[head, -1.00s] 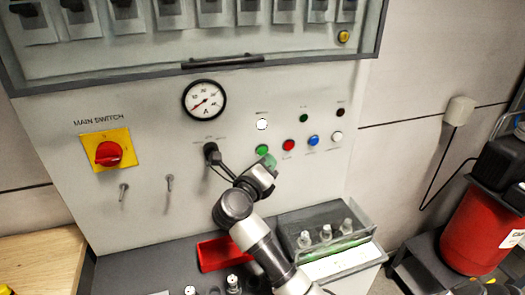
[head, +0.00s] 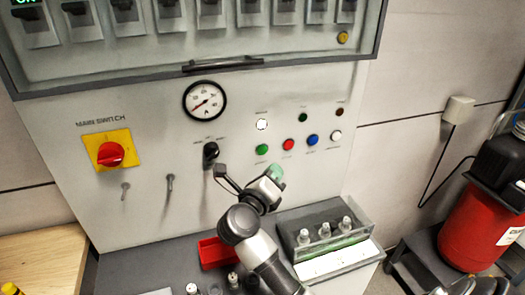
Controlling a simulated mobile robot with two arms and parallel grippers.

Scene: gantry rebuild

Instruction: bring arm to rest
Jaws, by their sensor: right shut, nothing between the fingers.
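My right arm comes up from the bottom middle of the head view. Its gripper (head: 221,171) is shut and empty, in front of the grey panel (head: 330,180). The fingertips are just below the black rotary knob (head: 210,152); I cannot tell whether they touch it. A pale green part (head: 277,171) shows at the gripper's upper right. The gripper body hides a bit of the panel's lower middle. My left gripper is not in view.
A red main switch (head: 110,154) is at left, a round gauge (head: 205,101) above the knob. Several coloured buttons (head: 288,145) are to the right. Below stand a red bin (head: 215,252) and a clear-sided box (head: 325,222) with bottles. A red canister (head: 475,230) is far right.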

